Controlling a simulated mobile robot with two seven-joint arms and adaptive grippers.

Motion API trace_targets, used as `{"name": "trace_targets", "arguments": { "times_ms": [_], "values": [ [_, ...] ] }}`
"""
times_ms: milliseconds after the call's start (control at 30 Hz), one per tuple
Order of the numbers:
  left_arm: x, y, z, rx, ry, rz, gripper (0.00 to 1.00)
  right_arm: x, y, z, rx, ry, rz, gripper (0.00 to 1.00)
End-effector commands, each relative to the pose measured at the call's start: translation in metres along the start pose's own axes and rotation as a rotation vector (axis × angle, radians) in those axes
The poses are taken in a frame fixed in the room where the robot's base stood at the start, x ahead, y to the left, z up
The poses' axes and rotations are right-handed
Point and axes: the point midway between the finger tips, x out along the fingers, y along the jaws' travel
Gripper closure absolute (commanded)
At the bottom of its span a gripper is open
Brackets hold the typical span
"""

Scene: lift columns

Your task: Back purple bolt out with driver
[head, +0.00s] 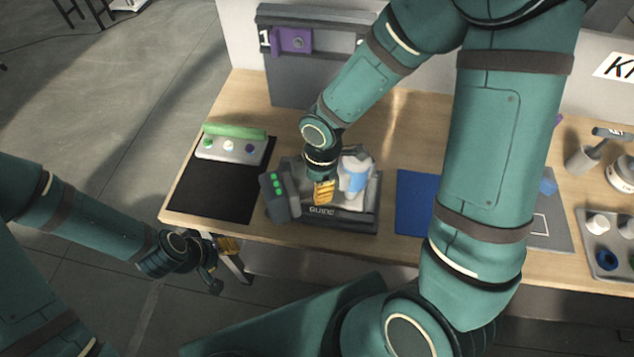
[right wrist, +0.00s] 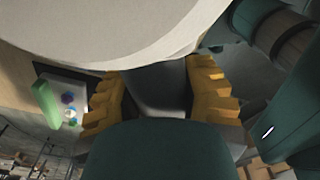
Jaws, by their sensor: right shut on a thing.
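My right gripper (head: 323,192) is down at the tray marked GUIDE (head: 345,222) on the bench. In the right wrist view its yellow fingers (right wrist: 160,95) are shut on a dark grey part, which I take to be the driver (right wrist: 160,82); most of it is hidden. A grey block with green lights (head: 280,192) stands at the tray's left side. A white bottle-like thing with a blue band (head: 355,180) stands to the right of the gripper. A purple plate (head: 291,40) is on the grey upright panel; I cannot make out its bolt clearly. My left gripper (head: 230,246) hangs off the bench's front left, its jaws unclear.
A grey block with coloured buttons and a green bar (head: 232,146) sits by a black mat (head: 213,190) at left. A blue mat (head: 413,203) lies right of the tray. Cups and a tray of round parts (head: 606,262) are at far right. My right arm covers much of the middle.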

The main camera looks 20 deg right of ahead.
Motion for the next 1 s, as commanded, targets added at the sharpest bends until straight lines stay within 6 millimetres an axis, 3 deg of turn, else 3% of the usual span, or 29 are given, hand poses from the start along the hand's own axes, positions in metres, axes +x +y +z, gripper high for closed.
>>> {"name": "trace_targets", "arguments": {
  "times_ms": [1000],
  "values": [
    [-0.0027, 0.001, -0.0004, 0.0, 0.0, 0.0, 0.53, -0.0054, 0.0002, -0.0003, 0.0, 0.0, 0.001, 1.0]
  ]
}}
